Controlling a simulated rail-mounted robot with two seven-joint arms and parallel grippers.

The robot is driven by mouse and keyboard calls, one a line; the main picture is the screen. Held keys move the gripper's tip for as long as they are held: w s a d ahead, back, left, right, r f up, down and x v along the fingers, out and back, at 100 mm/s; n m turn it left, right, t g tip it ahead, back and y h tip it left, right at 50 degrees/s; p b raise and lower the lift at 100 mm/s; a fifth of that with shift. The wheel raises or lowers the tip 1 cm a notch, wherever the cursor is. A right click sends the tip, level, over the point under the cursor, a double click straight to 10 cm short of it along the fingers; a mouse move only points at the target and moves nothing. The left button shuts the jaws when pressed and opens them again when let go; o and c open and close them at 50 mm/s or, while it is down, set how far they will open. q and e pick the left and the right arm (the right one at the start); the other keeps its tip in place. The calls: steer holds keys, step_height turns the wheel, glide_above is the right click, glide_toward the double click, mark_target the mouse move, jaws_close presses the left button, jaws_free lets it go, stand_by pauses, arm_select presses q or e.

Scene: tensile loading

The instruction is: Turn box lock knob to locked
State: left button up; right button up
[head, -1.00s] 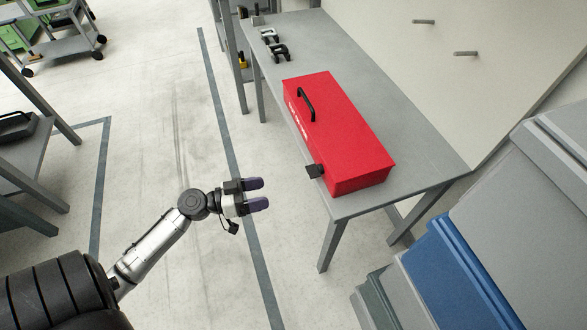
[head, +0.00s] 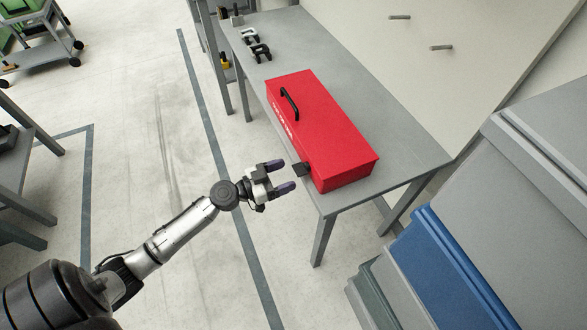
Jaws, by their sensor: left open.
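A red box (head: 325,135) with a black handle (head: 289,103) on its lid sits on a grey table. A dark lock knob (head: 301,170) sticks out from the box's front side near its lower right end. My left gripper (head: 281,176) is open, just left of the knob, with its two purple-tipped fingers pointing toward it. From this view I cannot tell whether the fingers touch or straddle the knob. The knob's lock position is too small to read. My right gripper is not in view.
The grey table (head: 385,125) runs along a pale wall with two pegs. Small black clamps (head: 260,53) lie at its far end. Grey and blue stacked bins (head: 440,270) stand at the right. Open floor lies left of the table.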

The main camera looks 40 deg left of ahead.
mark_target(301, 169)
arm_select(q)
steer(key=shift+x, duration=1.7)
steer(key=shift+c, duration=0.3)
steer(key=c, duration=0.9)
steer(key=shift+o, duration=0.2)
